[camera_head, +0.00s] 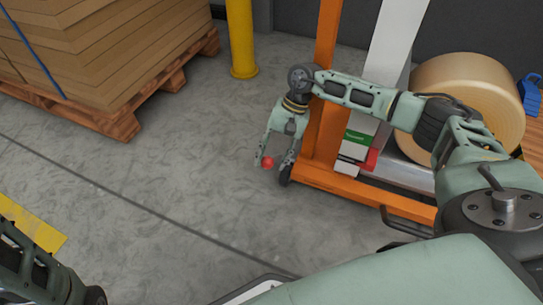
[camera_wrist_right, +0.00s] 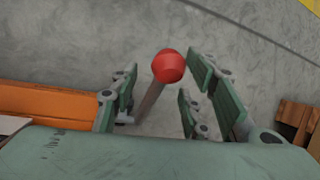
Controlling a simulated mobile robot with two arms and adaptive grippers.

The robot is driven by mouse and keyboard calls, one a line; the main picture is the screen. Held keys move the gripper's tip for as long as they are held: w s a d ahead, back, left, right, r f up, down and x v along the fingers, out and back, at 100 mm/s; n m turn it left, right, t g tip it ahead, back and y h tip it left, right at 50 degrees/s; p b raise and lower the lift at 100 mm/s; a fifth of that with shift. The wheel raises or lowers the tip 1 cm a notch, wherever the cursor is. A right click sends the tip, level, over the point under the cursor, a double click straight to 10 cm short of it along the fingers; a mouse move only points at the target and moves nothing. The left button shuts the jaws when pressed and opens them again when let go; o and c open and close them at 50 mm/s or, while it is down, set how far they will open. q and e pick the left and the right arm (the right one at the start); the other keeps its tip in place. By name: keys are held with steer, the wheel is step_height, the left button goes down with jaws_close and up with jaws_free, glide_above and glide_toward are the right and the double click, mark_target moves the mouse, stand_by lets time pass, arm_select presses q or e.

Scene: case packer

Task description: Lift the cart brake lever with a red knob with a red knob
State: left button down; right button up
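The red knob (camera_head: 267,162) of the brake lever shows low beside the orange cart frame (camera_head: 326,178). In the right wrist view the red knob (camera_wrist_right: 168,66) tops a thin grey lever (camera_wrist_right: 150,102) that runs down between my fingers. My right gripper (camera_head: 272,160) points down around the knob, its fingers spread. In the wrist view there is a visible gap between the lever and the left finger, and the knob is close to the right fingers. My left arm (camera_head: 35,270) shows at the lower left; its gripper is out of view.
A large tan roll (camera_head: 470,85) sits on the cart at the right. A yellow post (camera_head: 241,40) stands behind. A wooden pallet (camera_head: 120,122) with stacked cardboard (camera_head: 100,50) is at the upper left. The grey floor between is clear.

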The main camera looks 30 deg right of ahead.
step_height(320, 180, up, 10)
stand_by(0.6)
steer(key=shift+a, duration=0.1)
